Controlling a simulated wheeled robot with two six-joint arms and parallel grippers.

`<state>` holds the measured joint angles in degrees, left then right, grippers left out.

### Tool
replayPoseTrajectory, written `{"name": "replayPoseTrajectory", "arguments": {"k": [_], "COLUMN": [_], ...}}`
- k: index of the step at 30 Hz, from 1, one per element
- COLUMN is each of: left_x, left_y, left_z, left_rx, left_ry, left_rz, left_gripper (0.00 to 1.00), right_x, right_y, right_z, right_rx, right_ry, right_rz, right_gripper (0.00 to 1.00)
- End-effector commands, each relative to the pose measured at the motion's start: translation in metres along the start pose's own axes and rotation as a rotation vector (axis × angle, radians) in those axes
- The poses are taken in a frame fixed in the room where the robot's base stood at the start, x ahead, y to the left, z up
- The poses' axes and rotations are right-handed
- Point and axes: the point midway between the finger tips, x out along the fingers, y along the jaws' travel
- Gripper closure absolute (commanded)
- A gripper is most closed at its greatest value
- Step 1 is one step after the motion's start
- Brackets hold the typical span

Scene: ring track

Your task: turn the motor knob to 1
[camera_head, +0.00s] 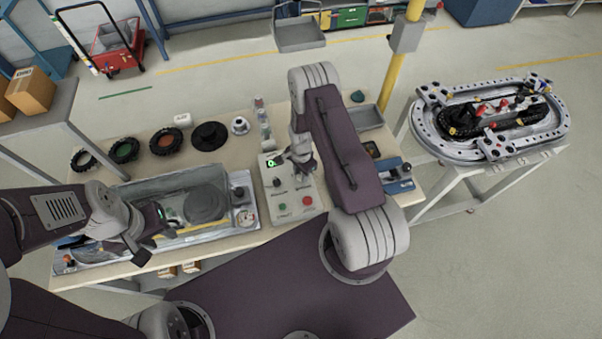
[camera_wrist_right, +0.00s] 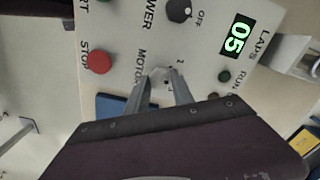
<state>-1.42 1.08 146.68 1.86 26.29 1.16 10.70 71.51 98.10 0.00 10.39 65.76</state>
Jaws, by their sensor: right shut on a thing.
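The control box (camera_head: 290,212) stands on the workbench, with its face up. In the right wrist view the motor knob (camera_wrist_right: 160,74) is a small pale piece between the fingers of my right gripper (camera_wrist_right: 160,84), beside the word MOTOR and a mark 1. The fingers are shut on it and hide most of it, so its pointer cannot be read. In the head view my right gripper (camera_head: 285,160) is over the box. My left gripper (camera_head: 158,241) is open and empty above the front of the grey tray, left of the box.
On the panel are a black POWER knob (camera_wrist_right: 178,10) near OFF, a red STOP button (camera_wrist_right: 98,62), a RUN lamp (camera_wrist_right: 224,76) and a green LAPS display (camera_wrist_right: 238,36) reading 05. Tyres (camera_head: 124,150) lie at the back left. The ring track (camera_head: 490,120) stands on a separate table at right.

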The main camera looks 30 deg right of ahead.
Motion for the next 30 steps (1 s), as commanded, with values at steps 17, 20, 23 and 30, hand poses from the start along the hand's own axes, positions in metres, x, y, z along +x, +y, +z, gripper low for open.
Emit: {"name": "replayPoseTrajectory", "arguments": {"k": [17,20,23,30], "left_x": [0.023,0.028,0.033,0.042], "left_y": [-0.001,-0.001,-0.001,-0.001], "left_z": [0.002,0.003,0.003,0.004], "left_rx": [0.000,0.000,0.000,0.000], "left_ry": [0.000,0.000,0.000,0.000], "left_rz": [0.000,0.000,0.000,0.000], "left_gripper": [0.64,0.64,0.64,0.64], "right_x": [0.002,0.002,0.002,0.001], "right_y": [-0.001,-0.001,-0.001,-0.001], "right_z": [0.000,0.000,0.000,0.000], "right_rx": [-0.286,-0.373,-0.457,-0.631], "right_ry": [0.000,0.001,0.001,0.001], "right_rz": [0.000,-0.001,-0.001,-0.001], "right_gripper": [1.00,1.00,1.00,1.00]}}
